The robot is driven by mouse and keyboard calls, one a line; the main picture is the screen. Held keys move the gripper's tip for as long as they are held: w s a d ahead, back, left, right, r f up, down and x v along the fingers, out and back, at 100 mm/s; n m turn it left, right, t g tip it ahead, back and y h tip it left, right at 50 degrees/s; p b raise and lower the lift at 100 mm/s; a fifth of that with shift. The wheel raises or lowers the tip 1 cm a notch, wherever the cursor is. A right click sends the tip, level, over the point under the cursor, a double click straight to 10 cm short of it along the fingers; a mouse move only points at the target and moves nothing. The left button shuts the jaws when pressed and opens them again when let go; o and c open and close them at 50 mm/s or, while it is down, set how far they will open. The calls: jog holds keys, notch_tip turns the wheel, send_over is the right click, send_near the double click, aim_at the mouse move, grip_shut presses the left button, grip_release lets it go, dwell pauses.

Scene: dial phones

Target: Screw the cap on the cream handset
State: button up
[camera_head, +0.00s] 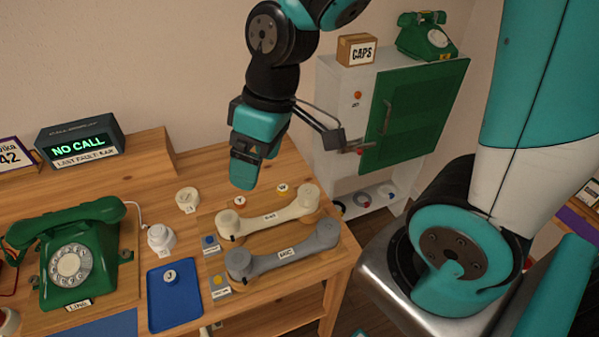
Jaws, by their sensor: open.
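Loose cream round caps are in view: one (187,199) on the table at the back, one (160,237) right of the green phone, and one marked J (170,276) on a blue tray (176,309). My gripper (243,182) points down above the back of the board, over the cream handset's far side. It is open; no held thing shows between its fingers.
A grey handset (282,254) labelled MIC lies in front of the cream one. Small discs marked Y (240,201) and W (282,188) lie behind it. A green dial phone (71,255) stands left. A white cabinet (342,110) with a green door stands right, bearing a CAPS box (357,50).

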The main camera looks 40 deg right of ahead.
jog(key=w+d+f+h, duration=0.1)
jog(key=w+d+f, duration=0.5)
jog(key=d+f, duration=0.15)
jog(key=n+h+p, duration=0.1)
jog(key=n+h, duration=0.1)
send_over(308, 191)
jog(key=shift+g, duration=0.3)
jog(key=f, duration=0.9)
jog(key=shift+a+f, duration=0.2)
jog(key=shift+f, duration=0.2)
jog(key=shift+d+f, duration=0.3)
jog(key=shift+f, duration=0.2)
jog(key=shift+f+b, duration=2.4)
jog(key=shift+f, duration=0.4)
jog(key=n+p, duration=0.1)
jog(key=n, duration=0.3)
jog(key=shift+n, duration=0.4)
jog(key=n, duration=0.5)
jog(key=shift+a+p, duration=0.1)
jog(key=shift+p, duration=0.2)
